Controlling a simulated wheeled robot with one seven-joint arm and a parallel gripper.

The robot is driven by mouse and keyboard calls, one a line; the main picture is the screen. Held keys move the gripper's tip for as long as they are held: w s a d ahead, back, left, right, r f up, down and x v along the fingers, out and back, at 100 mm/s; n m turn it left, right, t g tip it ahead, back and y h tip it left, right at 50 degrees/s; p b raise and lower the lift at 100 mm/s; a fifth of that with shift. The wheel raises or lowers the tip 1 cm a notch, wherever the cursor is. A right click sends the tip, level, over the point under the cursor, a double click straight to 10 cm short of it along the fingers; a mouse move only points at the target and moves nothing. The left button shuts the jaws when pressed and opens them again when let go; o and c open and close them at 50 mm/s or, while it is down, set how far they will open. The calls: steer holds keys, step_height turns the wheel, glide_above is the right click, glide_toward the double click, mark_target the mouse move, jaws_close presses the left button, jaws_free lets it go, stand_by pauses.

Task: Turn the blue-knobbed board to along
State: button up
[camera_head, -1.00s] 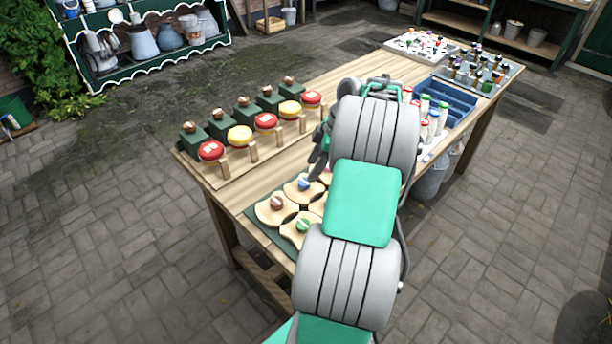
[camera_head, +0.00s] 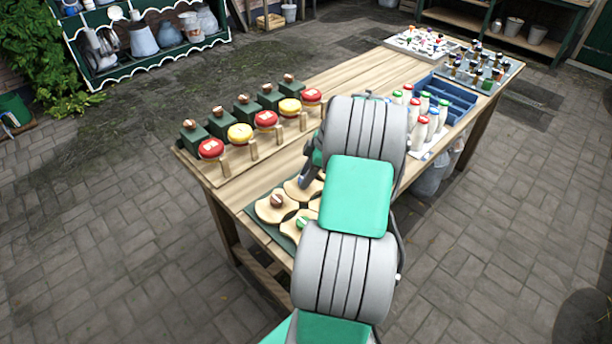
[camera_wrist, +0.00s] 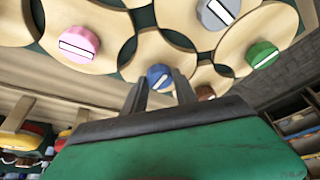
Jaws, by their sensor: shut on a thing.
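The blue knob (camera_wrist: 159,77) shows in the wrist view, on a pale wooden board (camera_wrist: 158,50) with scooped sides. A white line on the knob runs at a slant. My gripper (camera_wrist: 160,90) has its two fingers on either side of this knob and is shut on it. In the head view my arm hides the blue knob and most of my gripper (camera_head: 309,180). Neighbouring boards carry a pink knob (camera_wrist: 79,43), a grey knob (camera_wrist: 217,12), a green knob (camera_wrist: 262,54) and a brown knob (camera_wrist: 206,93).
The boards sit close together on a dark green base on the wooden table (camera_head: 330,75). Red and yellow round pieces (camera_head: 240,134) on dark green blocks line the left edge. White bottles (camera_head: 420,128) and a blue crate (camera_head: 462,104) stand to the right.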

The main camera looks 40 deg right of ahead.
jaws_close()
steer(key=shift+m+b, duration=0.35)
steer(key=shift+m, duration=0.05)
steer(key=m+t+h+b, duration=0.1)
steer(key=m+b, duration=0.1)
steer(key=shift+a+m, duration=0.1)
steer(key=shift+m, duration=0.3)
steer(key=m+h+b, duration=0.1)
steer(key=m, duration=0.1)
steer(key=m+b, duration=0.1)
steer(key=m, duration=0.1)
steer(key=shift+s+a+m+t+h, duration=0.1)
steer(key=shift+m+t+h, duration=0.2)
steer(key=shift+h, duration=0.1)
steer(key=m+b, duration=0.1)
steer(key=m, duration=0.1)
steer(key=m+h+b, duration=0.1)
steer(key=m, duration=0.1)
steer(key=shift+a+h, duration=0.15)
steer(key=shift+h, duration=0.15)
steer(key=m+h, duration=0.1)
steer(key=m, duration=0.2)
steer(key=m+g+h+b, duration=0.1)
steer(key=m, duration=0.1)
steer(key=shift+a+m, duration=0.1)
steer(key=shift+m, duration=0.3)
steer(key=o, duration=0.7)
jaws_free()
